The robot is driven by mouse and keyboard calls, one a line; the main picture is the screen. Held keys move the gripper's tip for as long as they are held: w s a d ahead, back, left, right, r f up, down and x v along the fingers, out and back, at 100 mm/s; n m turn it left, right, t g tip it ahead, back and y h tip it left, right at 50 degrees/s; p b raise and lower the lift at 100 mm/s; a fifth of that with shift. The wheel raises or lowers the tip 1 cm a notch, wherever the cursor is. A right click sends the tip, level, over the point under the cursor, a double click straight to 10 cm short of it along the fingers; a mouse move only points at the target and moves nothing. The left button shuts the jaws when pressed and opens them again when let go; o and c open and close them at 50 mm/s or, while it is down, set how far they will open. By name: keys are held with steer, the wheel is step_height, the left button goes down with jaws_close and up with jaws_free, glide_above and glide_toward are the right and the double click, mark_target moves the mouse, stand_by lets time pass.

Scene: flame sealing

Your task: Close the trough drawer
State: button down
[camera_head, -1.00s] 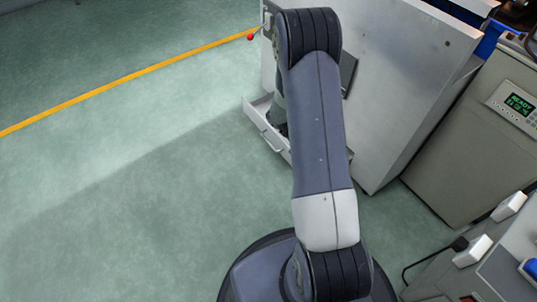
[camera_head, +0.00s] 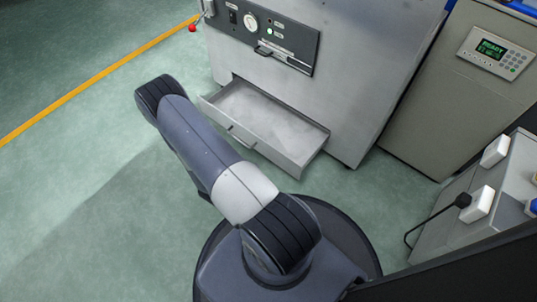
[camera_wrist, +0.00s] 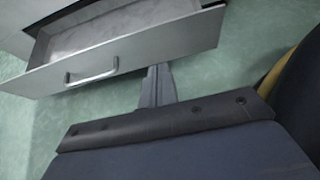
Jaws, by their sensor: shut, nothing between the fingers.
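The trough drawer (camera_head: 278,163) stands pulled out low at the front of the grey machine, with its open tray and pale, mottled floor in view. Its grey front panel with a bar handle (camera_wrist: 92,73) fills the upper part of the wrist view. My gripper (camera_wrist: 157,70) is shut and empty. In the wrist view its tips appear just below the lower edge of the drawer front, to the right of the handle. I cannot tell whether they touch the panel. In the head view my gripper is hidden behind my arm.
The machine's control panel (camera_head: 262,35), with a gauge and switches, is above the drawer. A beige cabinet (camera_head: 440,110) with a green display stands to the right. A grey unit (camera_head: 500,200) is at the right edge. The green floor at left is clear, crossed by a yellow line (camera_head: 90,85).

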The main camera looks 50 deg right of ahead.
steer(key=b, duration=0.3)
glide_toward(276, 151)
steer(key=d+f, duration=0.3)
steer(key=shift+d+f, duration=0.25)
steer(key=shift+d, duration=0.05)
steer(key=shift+w+d+b, duration=0.1)
steer(key=shift+d+b, duration=0.2)
steer(key=shift+d, duration=0.4)
steer(key=shift+d+r, duration=0.1)
steer(key=shift+d, duration=0.1)
